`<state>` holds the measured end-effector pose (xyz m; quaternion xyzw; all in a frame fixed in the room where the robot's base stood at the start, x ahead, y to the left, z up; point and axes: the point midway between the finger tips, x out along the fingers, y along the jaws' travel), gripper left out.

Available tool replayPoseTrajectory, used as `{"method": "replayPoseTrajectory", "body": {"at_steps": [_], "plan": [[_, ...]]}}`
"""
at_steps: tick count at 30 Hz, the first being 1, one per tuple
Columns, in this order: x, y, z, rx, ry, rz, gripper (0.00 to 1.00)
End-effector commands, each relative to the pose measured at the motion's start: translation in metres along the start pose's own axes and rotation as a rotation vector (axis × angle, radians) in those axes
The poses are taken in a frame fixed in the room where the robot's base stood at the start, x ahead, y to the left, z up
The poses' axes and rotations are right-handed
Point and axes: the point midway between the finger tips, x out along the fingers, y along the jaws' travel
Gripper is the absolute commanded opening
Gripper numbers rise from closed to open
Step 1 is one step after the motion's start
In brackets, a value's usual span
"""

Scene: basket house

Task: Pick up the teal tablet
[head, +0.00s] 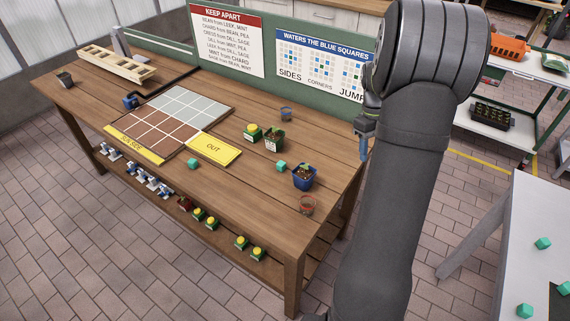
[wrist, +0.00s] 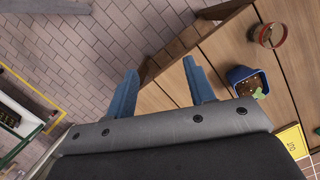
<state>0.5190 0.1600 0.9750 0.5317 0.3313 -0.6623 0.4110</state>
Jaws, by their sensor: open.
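Several small teal blocks show in the head view, and I cannot tell which is the tablet. One teal block (head: 192,162) lies by the yellow plate at the front of the wooden bench. Another teal block (head: 281,165) lies near a potted plant. Two more, an upper teal block (head: 543,243) and a lower teal block (head: 525,311), lie on the pale table at the right. My gripper (head: 364,140) is at the bench's right end, partly hidden by my arm. In the wrist view my gripper (wrist: 160,66) is open and empty, with blue fingers over the bench edge and floor.
The wooden bench (head: 235,203) carries a gridded board (head: 205,107), a yellow OUT plate (head: 214,149), a blue pot (head: 304,177) and a reddish glass-like cup (head: 307,205). Sign panels (head: 228,38) stand along its back. Green-and-yellow items (head: 241,242) sit on the lower shelf.

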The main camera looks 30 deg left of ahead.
Motion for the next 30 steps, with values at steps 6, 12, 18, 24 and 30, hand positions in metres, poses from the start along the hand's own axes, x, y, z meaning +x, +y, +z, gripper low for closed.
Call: {"method": "replayPoseTrajectory", "body": {"at_steps": [6,12,18,24,30], "plan": [[-0.042,-0.084,-0.109,-0.215,0.114,0.036,0.49],[-0.068,-0.153,-0.167,-0.355,0.187,0.045,0.49],[-0.073,-0.180,-0.185,-0.403,0.212,0.045,0.49],[-0.040,-0.180,-0.193,-0.404,0.210,0.043,0.49],[0.004,-0.180,-0.202,-0.403,0.209,0.043,0.49]]}}
